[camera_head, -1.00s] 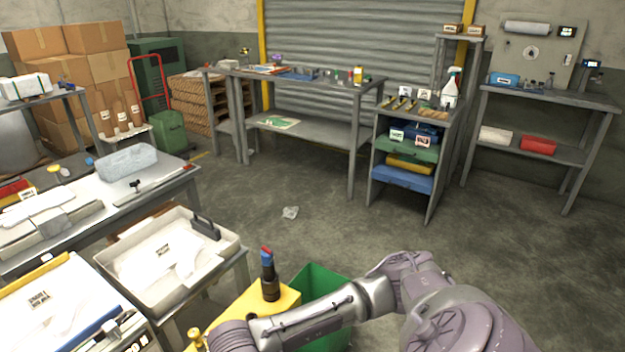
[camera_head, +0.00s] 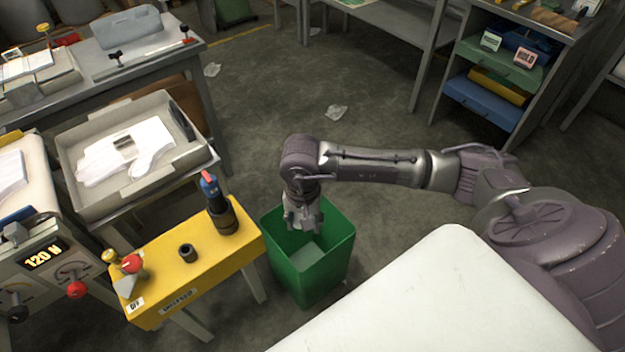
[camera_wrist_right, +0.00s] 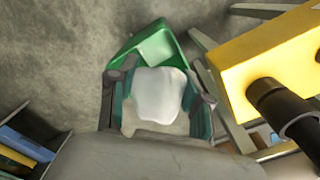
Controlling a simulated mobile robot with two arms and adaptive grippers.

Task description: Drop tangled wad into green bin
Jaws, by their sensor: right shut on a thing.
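The green bin (camera_head: 318,272) stands on the floor, open at the top, beside the yellow stand. My right gripper (camera_head: 302,222) points down over the bin's mouth, near its back edge. In the right wrist view the gripper (camera_wrist_right: 162,100) is shut on a whitish, rounded wad (camera_wrist_right: 158,92). The green bin (camera_wrist_right: 158,46) shows just beyond the wad there. The head view barely shows the wad between the fingers. A pale patch shows inside the bin, and I cannot tell what it is. My left gripper is not in view.
The yellow stand (camera_head: 200,262) with a dark upright tool (camera_head: 221,210) is close to the bin's left. A grey tray (camera_head: 72,165) holds a white glove. Crumpled clear film (camera_head: 337,112) lies on the floor, with another piece (camera_head: 212,70) farther left. The floor behind the bin is clear.

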